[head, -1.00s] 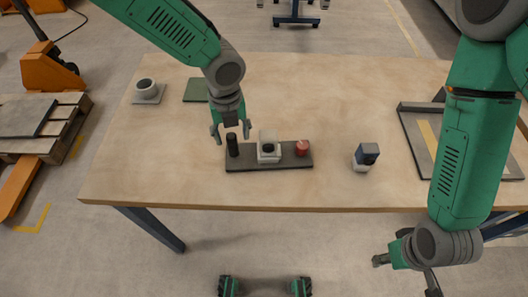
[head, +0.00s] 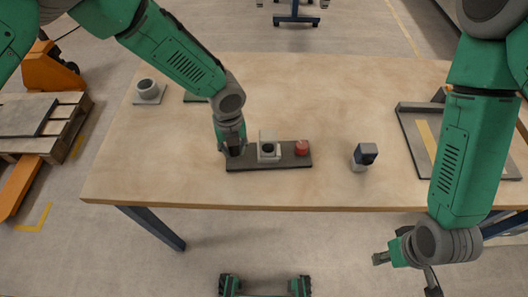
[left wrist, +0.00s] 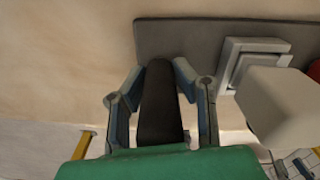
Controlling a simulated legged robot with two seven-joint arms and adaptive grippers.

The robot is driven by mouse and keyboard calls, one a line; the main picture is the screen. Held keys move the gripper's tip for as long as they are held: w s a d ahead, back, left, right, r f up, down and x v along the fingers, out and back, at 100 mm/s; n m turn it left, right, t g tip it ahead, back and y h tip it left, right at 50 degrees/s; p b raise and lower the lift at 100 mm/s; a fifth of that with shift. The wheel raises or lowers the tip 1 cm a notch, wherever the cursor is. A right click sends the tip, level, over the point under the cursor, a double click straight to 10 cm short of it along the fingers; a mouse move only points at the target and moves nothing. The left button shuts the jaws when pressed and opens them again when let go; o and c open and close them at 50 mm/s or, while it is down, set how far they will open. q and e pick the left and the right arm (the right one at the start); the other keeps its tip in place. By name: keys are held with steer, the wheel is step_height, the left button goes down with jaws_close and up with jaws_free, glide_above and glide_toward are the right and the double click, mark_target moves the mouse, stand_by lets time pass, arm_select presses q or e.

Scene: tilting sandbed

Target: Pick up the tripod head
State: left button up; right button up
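A black upright cylinder stands at the left end of a dark grey base strip (head: 290,165); it shows as a long dark shape (left wrist: 158,105) in the left wrist view. My left gripper (head: 234,153) is lowered around it, one finger on each side. The fingers look open, with narrow gaps beside it; contact is unclear. I cannot tell for sure which object is the tripod head. My right gripper (head: 404,270) hangs below the table's front edge, apparently open and empty.
On the strip are a white block with a dark round face (head: 268,150) and a red cylinder (head: 302,148). A dark tray (head: 411,150) lies at right. The table (head: 320,90) is clear in the middle.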

arm_select(q)
jaws_close()
steer(key=shift+r, duration=0.1)
steer(key=shift+r, duration=0.2)
step_height(320, 180, up, 10)
steer(key=shift+f+b, duration=0.25)
steer(key=shift+b, duration=0.1)
steer(key=shift+f+b, duration=2.2)
steer(key=shift+f, duration=2.6)
